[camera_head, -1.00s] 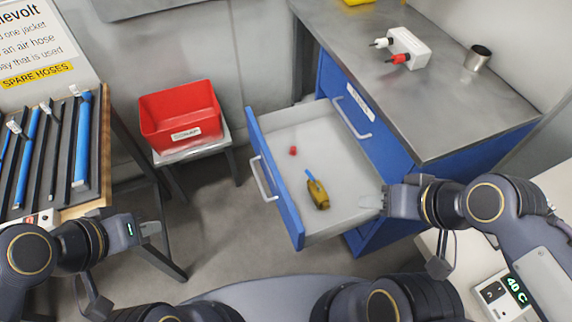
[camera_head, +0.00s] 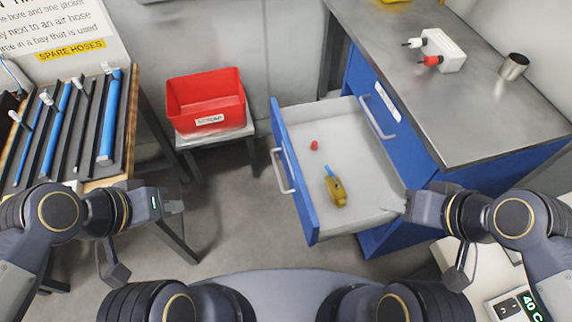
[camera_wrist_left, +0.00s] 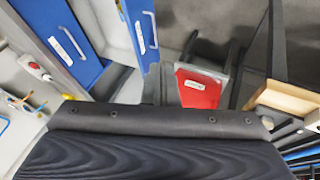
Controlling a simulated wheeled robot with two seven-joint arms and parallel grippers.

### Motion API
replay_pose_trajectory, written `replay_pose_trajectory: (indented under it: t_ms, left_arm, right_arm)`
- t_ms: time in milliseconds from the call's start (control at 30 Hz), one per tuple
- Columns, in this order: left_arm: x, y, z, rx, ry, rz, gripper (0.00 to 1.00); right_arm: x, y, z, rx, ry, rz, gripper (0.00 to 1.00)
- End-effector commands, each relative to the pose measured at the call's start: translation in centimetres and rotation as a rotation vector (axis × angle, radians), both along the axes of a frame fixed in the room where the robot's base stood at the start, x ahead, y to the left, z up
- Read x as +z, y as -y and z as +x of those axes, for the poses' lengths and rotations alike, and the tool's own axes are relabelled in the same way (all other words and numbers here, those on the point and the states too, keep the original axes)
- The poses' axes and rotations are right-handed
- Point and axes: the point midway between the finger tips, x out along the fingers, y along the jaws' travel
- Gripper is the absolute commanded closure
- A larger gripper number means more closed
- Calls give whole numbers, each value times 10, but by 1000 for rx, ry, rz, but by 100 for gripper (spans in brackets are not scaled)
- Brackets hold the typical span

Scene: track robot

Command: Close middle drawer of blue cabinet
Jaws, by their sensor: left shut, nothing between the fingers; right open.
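The blue cabinet (camera_head: 408,160) stands at the right with a grey metal top. Its middle drawer (camera_head: 352,135) is pulled far out, its blue front (camera_head: 296,175) and silver handle (camera_head: 283,171) facing left. Inside lie a yellow tool with a blue tip (camera_head: 336,189) and a small red piece (camera_head: 314,146). My left gripper (camera_head: 178,207) is shut and empty, left of the drawer front and apart from it. My right gripper (camera_head: 396,205) is open at the drawer's near side edge; I cannot tell whether it touches. In the left wrist view the cabinet (camera_wrist_left: 80,40) shows upper left.
A red bin (camera_head: 207,100) sits on a small stand (camera_head: 216,138) left of the drawer. A rack of blue and black hoses (camera_head: 70,125) is at the far left. A white block with plugs (camera_head: 443,50) and a metal cup (camera_head: 513,67) stand on the cabinet top.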

Motion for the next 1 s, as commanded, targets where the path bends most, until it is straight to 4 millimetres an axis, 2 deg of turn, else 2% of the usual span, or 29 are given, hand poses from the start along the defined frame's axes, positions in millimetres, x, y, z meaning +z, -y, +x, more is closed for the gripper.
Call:
replay_pose_trajectory:
  t_ms: [167, 267, 500, 567, 800, 900, 1000]
  left_arm:
    - [-43, 18, 16, 52, -230, -180, 100]
    - [-70, 32, 33, 111, -407, -337, 100]
    - [-141, 59, 89, 290, -811, -731, 100]
    - [-163, 64, 105, 342, -906, -832, 100]
    - [-262, 70, 168, 568, -1231, -1235, 100]
    - [-296, 70, 186, 645, -1315, -1363, 100]
    - [-317, 69, 196, 695, -1364, -1446, 100]
  right_arm:
    - [-35, 0, 0, 0, 0, 0, 56]
    - [-57, 0, 0, 0, 0, 0, 56]
    - [-106, 0, 0, 0, 0, 0, 56]
    - [-118, 0, 0, 0, 0, 0, 56]
    - [-161, 0, 0, 0, 0, 0, 56]
    - [-172, 0, 0, 0, 0, 0, 56]
    - [-178, 0, 0, 0, 0, 0, 56]
